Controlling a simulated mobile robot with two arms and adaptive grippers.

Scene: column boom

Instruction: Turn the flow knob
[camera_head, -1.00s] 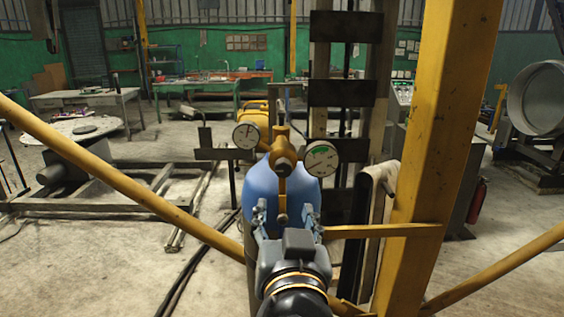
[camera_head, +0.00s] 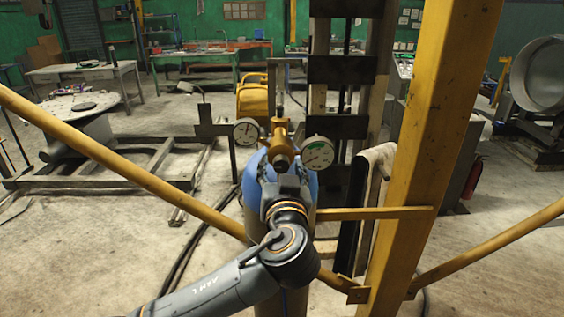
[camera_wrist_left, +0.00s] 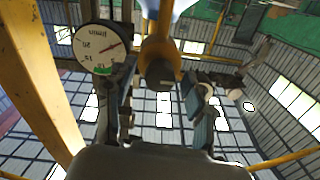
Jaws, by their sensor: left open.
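A brass regulator (camera_head: 283,150) sits on top of a blue gas cylinder (camera_head: 247,192), with a round white gauge (camera_head: 247,131) on its left and another (camera_head: 318,153) on its right. In the left wrist view, the brass knob (camera_wrist_left: 160,68) points toward the camera with a dark end. My left gripper (camera_head: 287,170) is in front of the regulator, its body hiding the lower brass parts. In the wrist view its two fingers are spread apart, one on each side below the knob. I cannot tell whether they touch it. My right gripper is out of view.
A thick yellow post (camera_head: 440,120) stands close on the right, with yellow braces running to both sides. A dark ladder-like column (camera_head: 342,70) rises behind the regulator. A grey metal frame (camera_head: 105,160) lies on the floor at left. A red extinguisher (camera_head: 473,180) stands at right.

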